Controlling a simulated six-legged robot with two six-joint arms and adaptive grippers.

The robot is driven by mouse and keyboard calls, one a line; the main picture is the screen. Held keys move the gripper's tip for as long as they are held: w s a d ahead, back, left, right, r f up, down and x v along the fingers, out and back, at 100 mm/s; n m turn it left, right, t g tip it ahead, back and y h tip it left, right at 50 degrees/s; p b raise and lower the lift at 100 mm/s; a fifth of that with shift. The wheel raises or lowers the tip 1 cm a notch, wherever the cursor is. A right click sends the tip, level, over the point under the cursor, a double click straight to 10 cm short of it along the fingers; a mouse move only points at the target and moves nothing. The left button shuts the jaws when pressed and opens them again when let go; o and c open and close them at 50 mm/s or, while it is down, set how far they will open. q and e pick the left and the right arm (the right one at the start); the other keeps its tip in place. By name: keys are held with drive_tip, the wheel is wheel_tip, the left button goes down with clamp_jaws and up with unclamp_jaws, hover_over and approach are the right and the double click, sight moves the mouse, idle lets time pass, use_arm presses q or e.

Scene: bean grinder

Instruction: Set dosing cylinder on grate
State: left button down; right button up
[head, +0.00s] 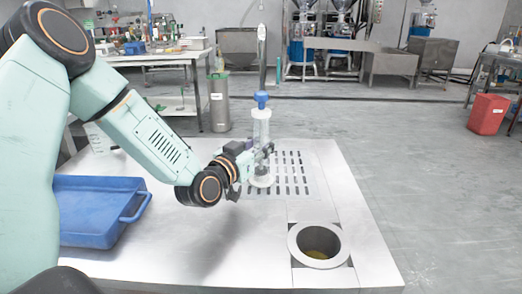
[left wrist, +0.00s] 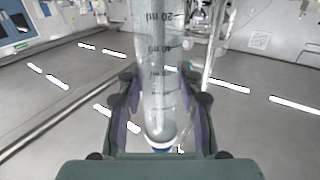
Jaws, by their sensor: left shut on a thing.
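The dosing cylinder (head: 261,126) is a clear, upright tube with a blue part near its top and a round clear base. In the left wrist view the cylinder (left wrist: 166,50) shows dark graduation marks and stands between my fingers. My left gripper (head: 262,152) is shut on its lower body; its fingers also show in the left wrist view (left wrist: 162,88). The grate (head: 292,180) is a slotted panel in the pale metal table. The cylinder's base appears over the grate's left part; I cannot tell whether it touches. My right gripper is out of view.
A blue tray (head: 92,226) with a handle lies on the table at left. A round metal opening (head: 319,246) with yellowish-brown contents sits near the front right. The tabletop (head: 225,255) between them is clear. A metal canister (head: 219,105) stands behind the table.

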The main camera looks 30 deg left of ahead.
use_arm(q)
drive_tip(key=shift+s+r, duration=0.1)
drive_tip(key=shift+r, duration=0.05)
drive_tip(key=c, duration=1.3)
unclamp_jaws()
drive_tip(key=shift+f, duration=0.2)
drive_tip(key=shift+c, duration=0.2)
drive_tip(key=o, duration=0.3)
drive_tip(key=shift+o, duration=0.9)
